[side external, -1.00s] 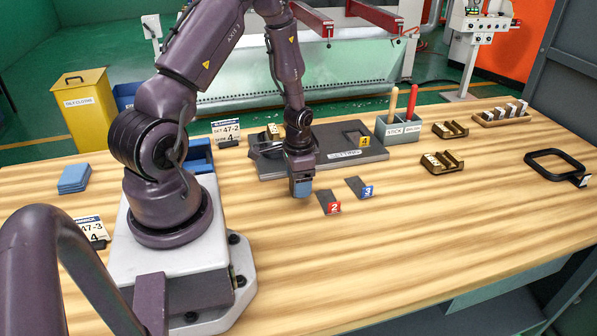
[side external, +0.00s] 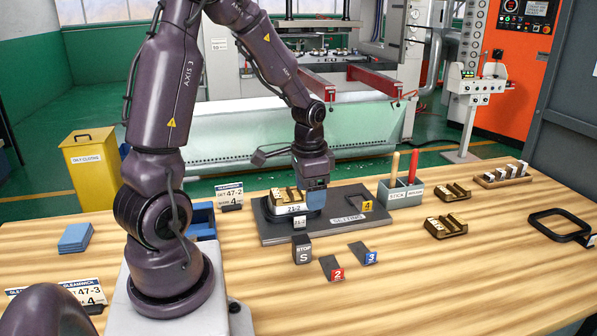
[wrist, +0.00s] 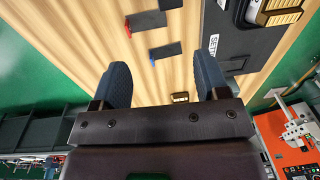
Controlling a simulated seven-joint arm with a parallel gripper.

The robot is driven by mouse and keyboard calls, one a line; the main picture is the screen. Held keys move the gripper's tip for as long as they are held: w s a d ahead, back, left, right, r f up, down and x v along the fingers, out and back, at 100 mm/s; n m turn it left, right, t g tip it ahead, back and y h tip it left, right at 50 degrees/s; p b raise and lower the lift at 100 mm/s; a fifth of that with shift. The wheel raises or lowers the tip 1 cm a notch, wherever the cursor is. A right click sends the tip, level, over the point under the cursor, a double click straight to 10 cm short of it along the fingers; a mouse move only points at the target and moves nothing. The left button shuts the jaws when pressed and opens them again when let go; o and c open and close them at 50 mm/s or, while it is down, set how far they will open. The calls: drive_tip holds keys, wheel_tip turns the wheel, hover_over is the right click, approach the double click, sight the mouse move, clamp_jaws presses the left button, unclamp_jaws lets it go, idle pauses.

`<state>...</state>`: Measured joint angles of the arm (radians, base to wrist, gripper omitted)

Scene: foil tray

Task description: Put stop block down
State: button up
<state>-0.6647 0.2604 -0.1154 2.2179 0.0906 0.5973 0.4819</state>
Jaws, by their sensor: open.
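The stop block (side external: 303,249), a small dark grey block marked "STOP S", stands upright on the wooden table in front of the dark setting plate (side external: 345,231). It is apart from my gripper. My gripper (side external: 314,198) is raised above and behind the block in the side view, over the plate area. Its blue-grey fingers are spread with nothing between them in the wrist view (wrist: 162,82).
Dark flat pieces tagged red 2 (side external: 331,268) and blue 3 (side external: 362,253) lie right of the block. A brass-coloured nest (side external: 286,201) sits at the plate. A grey holder (side external: 400,194) with sticks stands behind right.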

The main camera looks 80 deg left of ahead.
drive_tip(key=d+r+t, duration=0.2)
drive_tip(key=d+r, duration=0.7)
drive_tip(key=r, duration=0.1)
drive_tip(key=shift+s+r+y, duration=0.25)
drive_tip(key=shift+s+y, duration=0.15)
drive_tip(key=shift+o, duration=0.2)
drive_tip(key=s+d+r+t+h, duration=0.1)
drive_tip(key=s+d+r+t, duration=0.2)
drive_tip(key=s+d+r, duration=0.3)
drive_tip(key=shift+s+d, duration=0.15)
drive_tip(key=shift+d, duration=0.9)
drive_tip(key=shift+o, duration=0.2)
drive_tip(key=shift+s+d+r, duration=0.15)
drive_tip(key=shift+s+d, duration=0.05)
